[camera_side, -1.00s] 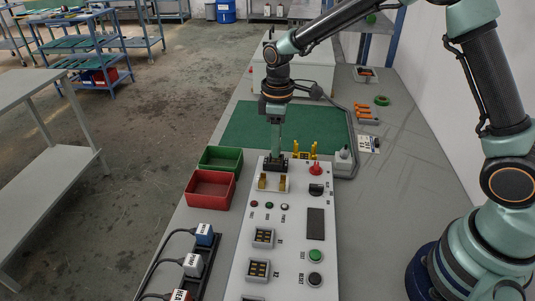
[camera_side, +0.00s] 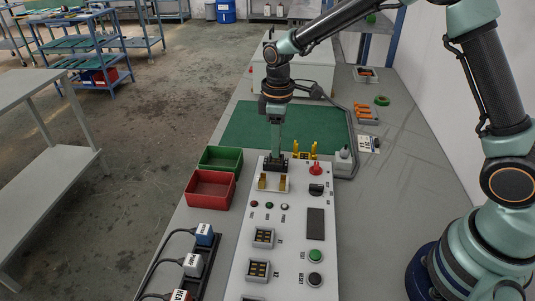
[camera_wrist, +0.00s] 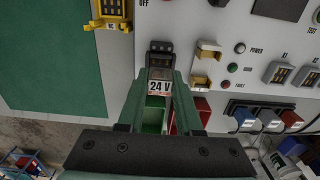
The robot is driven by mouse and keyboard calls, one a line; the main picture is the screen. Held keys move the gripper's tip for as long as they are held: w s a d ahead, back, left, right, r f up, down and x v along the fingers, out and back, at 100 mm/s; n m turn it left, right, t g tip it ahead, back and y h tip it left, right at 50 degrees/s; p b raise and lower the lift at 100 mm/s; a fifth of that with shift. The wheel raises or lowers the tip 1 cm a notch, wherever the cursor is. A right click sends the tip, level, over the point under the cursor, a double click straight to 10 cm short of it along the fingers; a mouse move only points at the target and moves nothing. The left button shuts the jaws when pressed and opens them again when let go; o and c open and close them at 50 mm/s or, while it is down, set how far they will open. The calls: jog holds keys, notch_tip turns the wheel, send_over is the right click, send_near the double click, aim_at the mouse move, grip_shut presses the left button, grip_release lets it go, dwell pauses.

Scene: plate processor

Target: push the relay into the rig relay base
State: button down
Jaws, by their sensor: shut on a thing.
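My gripper (camera_wrist: 160,88) is shut on the relay, a small block with a white "24 V" label (camera_wrist: 159,87) in the wrist view. The black relay base (camera_wrist: 160,47) shows just beyond the label, with metal screw terminals along its edge. In the side view my gripper (camera_side: 275,157) points straight down over the black base (camera_side: 284,165) at the far end of the white panel. The fingers hide the relay there. The relay is at the base, but I cannot tell how deep it sits.
Two brass-coloured upright pieces (camera_side: 273,183) stand close in front of the base. A yellow holder (camera_side: 305,151) and red knob (camera_side: 316,169) stand to its right. Green (camera_side: 221,157) and red (camera_side: 210,188) bins lie left. The green mat (camera_side: 315,128) behind is clear.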

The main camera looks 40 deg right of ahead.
jog(key=shift+f, duration=1.15)
dwell(0.5)
jog(key=c, duration=0.5)
grip_release()
jog(key=shift+r, duration=0.1)
notch_tip(320, 180, up, 11)
jog(key=shift+f, duration=0.15)
jog(key=shift+s+r, duration=0.1)
jog(key=shift+r, duration=0.5)
jog(key=s+d+r+m+t, duration=0.2)
jog(key=s+d+m, duration=0.1)
jog(key=s, duration=0.5)
jog(key=s+d+r+m+t, duration=0.3)
jog(key=s+m, duration=0.3)
jog(key=s, duration=0.2)
jog(key=shift+s+d+r+t, duration=0.15)
jog(key=shift+d+r+t, duration=0.15)
jog(key=shift+d, duration=0.45)
